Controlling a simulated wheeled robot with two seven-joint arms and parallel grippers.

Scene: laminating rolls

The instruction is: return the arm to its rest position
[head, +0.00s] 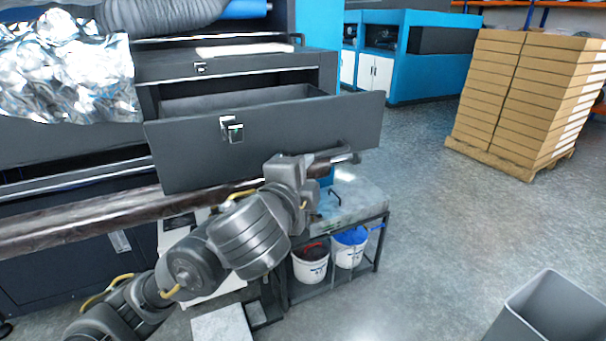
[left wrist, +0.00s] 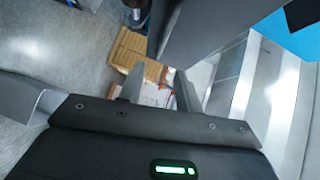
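My left arm comes in from the lower left in the head view. Its hand (head: 290,172) is in front of the open drawer's lower edge and overlaps the long dark roll bar (head: 110,208) in the picture; I cannot tell whether they touch. The fingertips are not clear there. In the left wrist view the two fingers of my left gripper (left wrist: 159,90) stand apart with nothing visibly held between them. My right gripper is in neither view.
The dark drawer (head: 290,133) stands pulled out from the machine. Crumpled silver film (head: 65,75) hangs at left. A low cart (head: 345,205) holds two white buckets below the arm. A grey bin (head: 550,310) stands lower right, stacked boxes (head: 520,95) farther back. The floor between is clear.

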